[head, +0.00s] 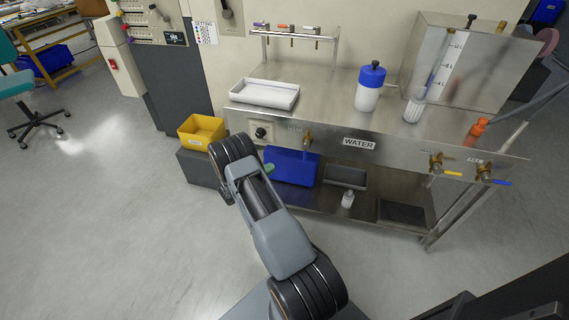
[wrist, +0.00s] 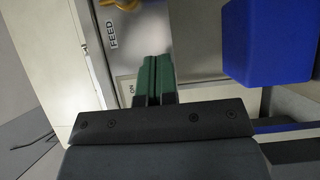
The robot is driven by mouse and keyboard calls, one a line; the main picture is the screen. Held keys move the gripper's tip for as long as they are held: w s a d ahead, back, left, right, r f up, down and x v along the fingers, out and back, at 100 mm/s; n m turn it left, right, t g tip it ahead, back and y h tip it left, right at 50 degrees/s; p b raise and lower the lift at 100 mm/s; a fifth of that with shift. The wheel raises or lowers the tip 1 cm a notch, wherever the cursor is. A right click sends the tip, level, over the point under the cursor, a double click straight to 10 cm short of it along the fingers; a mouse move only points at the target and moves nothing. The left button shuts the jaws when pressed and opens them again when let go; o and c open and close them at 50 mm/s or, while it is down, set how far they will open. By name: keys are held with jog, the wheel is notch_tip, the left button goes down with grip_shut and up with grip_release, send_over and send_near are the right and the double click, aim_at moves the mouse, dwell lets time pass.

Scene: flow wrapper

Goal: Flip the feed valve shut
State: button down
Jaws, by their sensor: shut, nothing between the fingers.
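In the wrist view a brass fitting (wrist: 125,4) shows at the top edge, cut off by the frame, beside a label reading FEED (wrist: 111,37). I cannot tell how its handle is set. My gripper (wrist: 152,58) has green fingers, closed together with nothing between them, just apart from the FEED label and near a small ON label (wrist: 131,89). In the head view a brass valve (head: 307,141) sits on the bench front, left of the WATER label. The green fingertips of my gripper (head: 269,168) show below and left of it, largely hidden behind my arm.
A blue bin (head: 291,168) is close beside the gripper and fills the right of the wrist view (wrist: 265,40). A black knob (head: 261,132) is on a panel above. A yellow bin (head: 201,131) stands left. Two more brass valves (head: 436,160) (head: 485,169) are far right.

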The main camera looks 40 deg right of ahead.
send_near(306, 151)
jog(key=w+d+f, duration=0.4)
jog(key=s+d, duration=0.2)
jog(key=d, duration=0.1)
jog(key=shift+s+r, duration=0.2)
jog(key=shift+f, duration=0.1)
jog(key=shift+s+d+n+b, duration=0.15)
jog(key=shift+n+b, duration=0.15)
